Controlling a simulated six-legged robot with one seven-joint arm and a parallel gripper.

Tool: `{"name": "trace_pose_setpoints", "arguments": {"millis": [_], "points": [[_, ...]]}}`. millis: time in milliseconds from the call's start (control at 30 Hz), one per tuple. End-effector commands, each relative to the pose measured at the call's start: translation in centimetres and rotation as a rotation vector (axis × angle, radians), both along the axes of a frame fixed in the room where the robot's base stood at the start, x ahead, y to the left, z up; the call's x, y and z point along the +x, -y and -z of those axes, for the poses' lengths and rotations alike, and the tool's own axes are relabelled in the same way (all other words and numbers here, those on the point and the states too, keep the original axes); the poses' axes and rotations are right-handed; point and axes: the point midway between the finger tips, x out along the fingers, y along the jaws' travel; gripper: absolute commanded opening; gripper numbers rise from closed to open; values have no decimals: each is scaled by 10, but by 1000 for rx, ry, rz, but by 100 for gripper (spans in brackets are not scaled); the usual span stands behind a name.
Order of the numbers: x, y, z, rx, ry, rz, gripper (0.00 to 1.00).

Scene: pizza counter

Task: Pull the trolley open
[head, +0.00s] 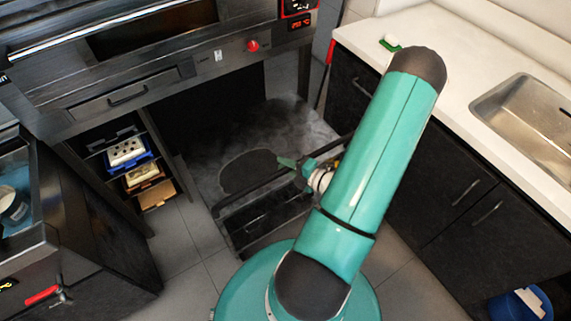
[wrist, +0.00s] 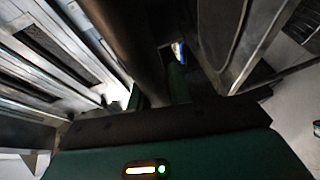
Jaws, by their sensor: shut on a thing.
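The trolley (head: 280,125) is a low dark unit with a grey, pale-dusted top, and it sticks out from the space under the oven in the head view. A dark handle bar (head: 243,193) runs along its front edge. My gripper (head: 291,165) is at this bar, right of its middle, and is shut on it. In the wrist view the dark bar (wrist: 128,45) runs between the green fingers of my gripper (wrist: 157,92). The exact contact is partly hidden by the gripper and my arm.
The oven (head: 190,65) stands above the trolley. A rack with trays (head: 128,152) is at left, beside a dark cabinet (head: 95,240). A counter with a sink (head: 525,105) stands at right. Tiled floor (head: 185,240) is free in front.

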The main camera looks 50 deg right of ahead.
Motion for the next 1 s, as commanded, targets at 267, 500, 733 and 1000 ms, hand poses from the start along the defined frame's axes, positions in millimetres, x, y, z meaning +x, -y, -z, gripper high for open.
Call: {"name": "trace_pose_setpoints", "arguments": {"millis": [267,500,733,1000], "points": [[0,-1,0,0,2,-2,24],[-1,-1,0,-1,1,-1,41],[-7,0,-1,-1,0,1,41],[-52,6,-9,-1,-2,5,41]]}}
